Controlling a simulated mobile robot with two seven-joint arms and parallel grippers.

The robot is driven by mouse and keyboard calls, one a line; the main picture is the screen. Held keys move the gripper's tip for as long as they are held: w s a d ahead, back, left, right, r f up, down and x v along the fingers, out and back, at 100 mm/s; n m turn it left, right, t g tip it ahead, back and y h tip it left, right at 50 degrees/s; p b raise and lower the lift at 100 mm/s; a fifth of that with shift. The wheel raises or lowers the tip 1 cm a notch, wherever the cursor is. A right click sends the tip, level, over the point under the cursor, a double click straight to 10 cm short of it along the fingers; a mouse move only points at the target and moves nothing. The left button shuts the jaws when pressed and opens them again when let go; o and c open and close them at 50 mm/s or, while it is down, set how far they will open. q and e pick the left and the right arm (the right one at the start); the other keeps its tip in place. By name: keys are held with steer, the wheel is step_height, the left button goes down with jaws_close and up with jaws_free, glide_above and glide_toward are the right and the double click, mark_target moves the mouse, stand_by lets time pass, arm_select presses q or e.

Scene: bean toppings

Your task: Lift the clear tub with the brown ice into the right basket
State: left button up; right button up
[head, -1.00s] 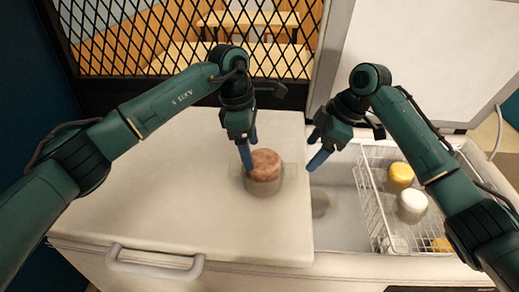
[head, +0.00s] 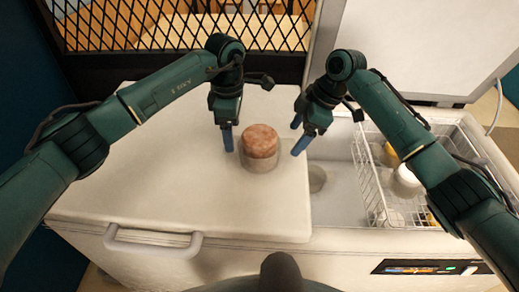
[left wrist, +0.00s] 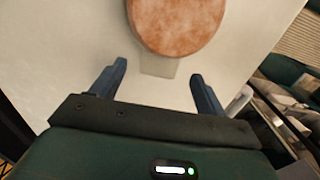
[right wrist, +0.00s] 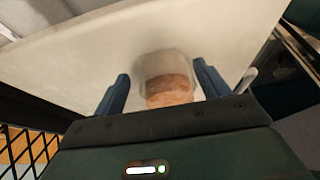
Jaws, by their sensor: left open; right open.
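The clear tub with brown ice (head: 260,150) stands upright on the closed left lid of the chest freezer. Its brown top fills the upper middle of the left wrist view (left wrist: 176,22). My left gripper (head: 226,140) is open just left of the tub, apart from it. My right gripper (head: 300,142) is open to the right of the tub, near the lid's edge. The right basket (head: 376,190) is a white wire basket in the open right half of the freezer.
The basket holds yellow and white tubs (head: 405,180), partly hidden by my right arm. Another tub (head: 317,179) stands in the freezer's open well, left of the basket. The lid (head: 150,180) is otherwise clear, with a handle (head: 152,245) at the front.

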mark_target(289, 145)
arm_select(q)
step_height(289, 145, down, 7)
steer(key=shift+r, duration=0.15)
arm_select(e)
steer(key=x, duration=0.6)
steer(key=shift+a+f, duration=0.2)
steer(key=shift+f, duration=0.1)
arm_select(q)
steer(key=shift+c, duration=0.2)
arm_select(e)
steer(key=shift+c, duration=0.2)
arm_select(q)
steer(key=c, duration=1)
arm_select(e)
steer(key=c, duration=1)
